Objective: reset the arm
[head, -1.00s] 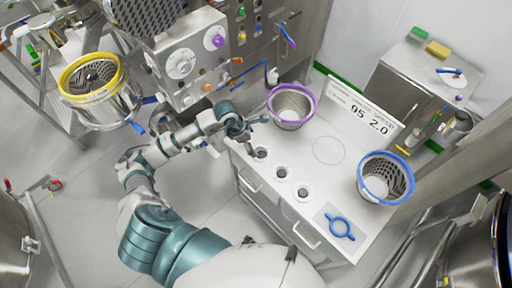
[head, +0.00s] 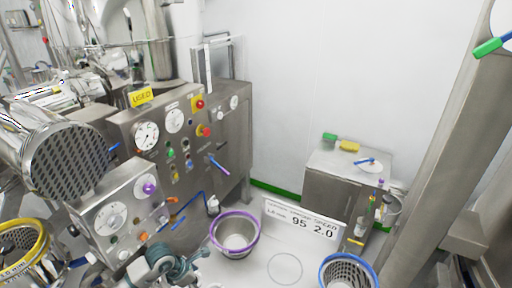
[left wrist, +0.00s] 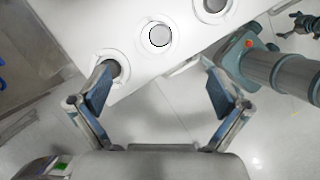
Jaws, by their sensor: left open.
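My left gripper (left wrist: 160,82) is open in the left wrist view, with nothing between its fingers. Its left finger overlaps one round hole (left wrist: 116,66) near the corner of the white worktop (left wrist: 75,22); whether it touches is unclear. The right finger is beyond the worktop's edge, over the floor. In the head view my left arm (head: 165,268) shows only at the bottom edge, beside the purple-rimmed bowl (head: 236,236); its fingertips are hard to make out there. A teal arm link of mine (left wrist: 285,75) crosses the right of the wrist view.
A control box (head: 118,210) and a yellow-rimmed sieve (head: 22,248) are at left. A steel cabinet (head: 340,185) stands behind right. A post (head: 440,150) rises at right.

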